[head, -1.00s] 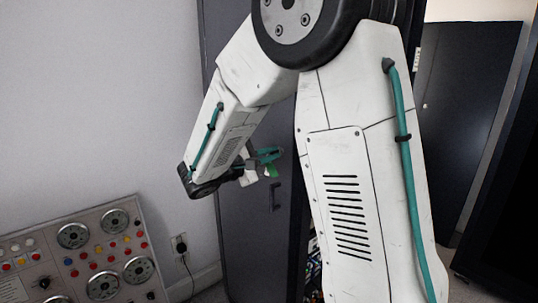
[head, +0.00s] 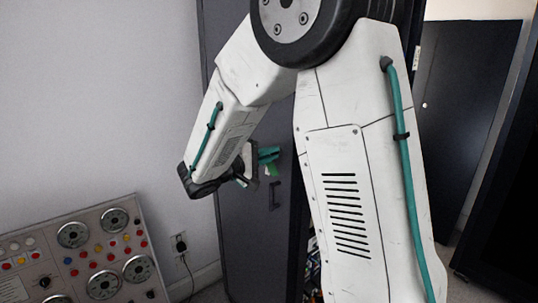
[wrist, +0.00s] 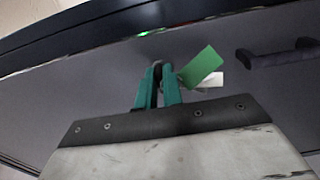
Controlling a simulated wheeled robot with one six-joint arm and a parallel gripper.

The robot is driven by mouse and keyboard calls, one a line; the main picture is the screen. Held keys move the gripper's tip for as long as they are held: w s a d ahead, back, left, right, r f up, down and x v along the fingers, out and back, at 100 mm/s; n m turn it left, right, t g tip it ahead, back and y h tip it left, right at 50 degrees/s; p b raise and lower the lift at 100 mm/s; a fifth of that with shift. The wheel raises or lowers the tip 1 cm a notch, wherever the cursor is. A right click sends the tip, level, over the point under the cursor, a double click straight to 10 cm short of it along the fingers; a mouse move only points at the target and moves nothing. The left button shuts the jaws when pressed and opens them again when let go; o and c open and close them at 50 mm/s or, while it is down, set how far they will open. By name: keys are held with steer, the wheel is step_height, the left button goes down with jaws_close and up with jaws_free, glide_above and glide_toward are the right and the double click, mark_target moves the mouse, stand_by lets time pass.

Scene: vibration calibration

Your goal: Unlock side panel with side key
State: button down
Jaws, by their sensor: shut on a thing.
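The side panel is a dark grey cabinet face (head: 245,235) with a black handle (head: 274,195). It also fills much of the wrist view (wrist: 60,100), where the handle (wrist: 280,57) is at the upper right. My gripper (wrist: 158,75) has teal fingers shut on the side key, at the panel face. The key's green tag (wrist: 203,67) hangs to the right of the fingers, with a white tag behind it. The key's shaft and any lock are hidden by the fingers. In the head view my gripper (head: 268,155) is above the handle, with the green tag (head: 271,171) just below it.
A sloped console (head: 85,255) with dials and coloured buttons stands at the lower left. A wall socket (head: 180,244) with a plug and cord is beside it. Another dark cabinet (head: 465,120) stands at the right. The wall left of the panel is bare.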

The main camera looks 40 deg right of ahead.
stand_by(0.4)
steer(key=c, duration=1.5)
jaws_free()
steer(key=shift+c, duration=0.2)
steer(key=shift+f, duration=0.1)
